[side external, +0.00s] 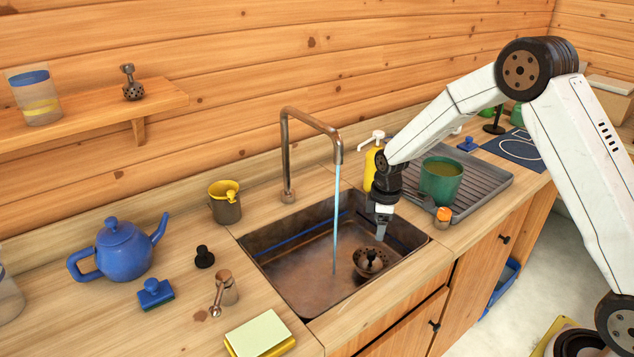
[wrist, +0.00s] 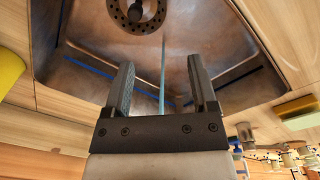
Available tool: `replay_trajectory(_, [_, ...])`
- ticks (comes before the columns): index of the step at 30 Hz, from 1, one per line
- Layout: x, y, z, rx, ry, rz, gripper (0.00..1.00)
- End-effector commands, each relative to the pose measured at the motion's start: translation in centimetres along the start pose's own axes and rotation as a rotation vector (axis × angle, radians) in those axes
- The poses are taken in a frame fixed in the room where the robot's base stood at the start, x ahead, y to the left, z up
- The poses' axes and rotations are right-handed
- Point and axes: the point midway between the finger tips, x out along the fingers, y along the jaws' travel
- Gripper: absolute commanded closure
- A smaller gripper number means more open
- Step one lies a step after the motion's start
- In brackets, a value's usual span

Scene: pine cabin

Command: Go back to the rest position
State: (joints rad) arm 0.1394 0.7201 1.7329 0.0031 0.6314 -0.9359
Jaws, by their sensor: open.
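My gripper (side external: 381,233) points down over the right part of the sink (side external: 290,262). In the wrist view its two fingers (wrist: 160,75) are apart, with nothing held between them. A dark round strainer with a knob (side external: 370,263) sits on the sink floor, just below the fingertips in the side view. The strainer (wrist: 138,14) lies beyond the fingertips at the top of the wrist view, apart from them. The tap (side external: 288,150) runs a thin stream of water (side external: 336,215) into the sink, left of my gripper.
A yellow pump bottle (side external: 370,166) and a green pot (side external: 441,182) on a grey drainboard (side external: 487,185) stand close to my wrist. A small orange-topped jar (side external: 442,217) is beside the sink. A blue teapot (side external: 122,252) and sponge (side external: 262,335) are on the left counter.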

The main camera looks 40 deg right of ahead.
Motion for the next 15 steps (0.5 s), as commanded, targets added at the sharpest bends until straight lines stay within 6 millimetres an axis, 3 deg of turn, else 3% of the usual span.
replay_trajectory(3, [-2.1, -2.1, 0.5, 0.097, 0.017, 0.018, 0.26])
replay_trajectory(15, [-6.8, -9.8, 3.6, 0.433, 0.082, 0.057, 0.26])
